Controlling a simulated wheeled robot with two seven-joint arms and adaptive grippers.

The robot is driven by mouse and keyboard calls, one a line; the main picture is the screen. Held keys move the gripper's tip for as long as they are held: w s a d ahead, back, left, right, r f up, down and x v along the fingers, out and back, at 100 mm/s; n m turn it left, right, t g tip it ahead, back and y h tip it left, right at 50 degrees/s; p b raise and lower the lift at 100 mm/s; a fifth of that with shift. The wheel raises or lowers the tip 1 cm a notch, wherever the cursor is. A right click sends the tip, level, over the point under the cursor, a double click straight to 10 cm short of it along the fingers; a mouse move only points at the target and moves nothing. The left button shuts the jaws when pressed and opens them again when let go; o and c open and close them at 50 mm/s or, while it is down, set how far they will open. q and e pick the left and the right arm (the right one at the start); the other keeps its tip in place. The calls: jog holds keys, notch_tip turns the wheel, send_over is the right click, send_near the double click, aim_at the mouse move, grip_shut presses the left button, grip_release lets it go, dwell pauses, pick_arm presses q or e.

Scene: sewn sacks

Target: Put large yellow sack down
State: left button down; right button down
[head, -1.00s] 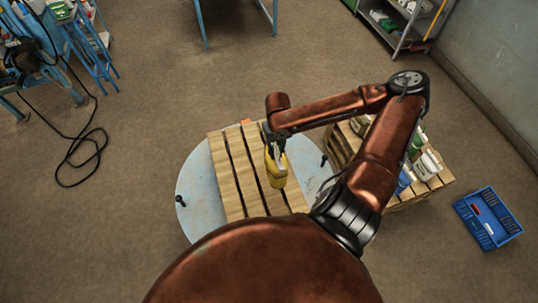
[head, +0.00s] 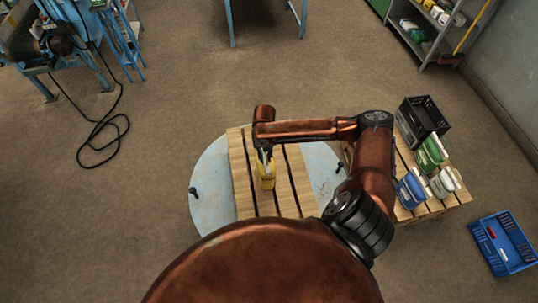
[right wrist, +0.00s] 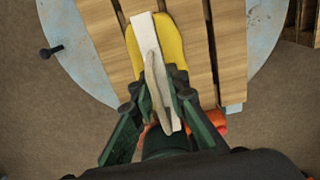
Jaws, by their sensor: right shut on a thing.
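The large yellow sack (head: 266,180) is over the slatted wooden pallet (head: 295,160) on the round pale-blue table. My right gripper (head: 264,155) is above the sack and shut on its pale top edge. In the right wrist view my right gripper (right wrist: 160,100) has a finger on each side of the sack's pale top strip, and the yellow body (right wrist: 173,45) shows beyond it. The sack looks upright and close to the slats; whether its base touches them I cannot tell. My left gripper is not in view.
A second pallet (head: 436,200) at right holds a black crate (head: 424,116), a green sack (head: 430,152), a blue sack (head: 411,188) and a white sack (head: 444,181). A blue bin (head: 503,243) sits on the floor. An orange-red thing (right wrist: 213,119) shows beside the gripper.

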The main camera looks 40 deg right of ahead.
jog(key=shift+w+a+f+p, duration=0.15)
jog(key=shift+f+p, duration=0.2)
jog(key=shift+f, duration=1.35)
jog(key=c, duration=1.9)
grip_release()
notch_tip(320, 180, up, 12)
jog(key=shift+r+b, duration=0.1)
jog(key=shift+b, duration=0.35)
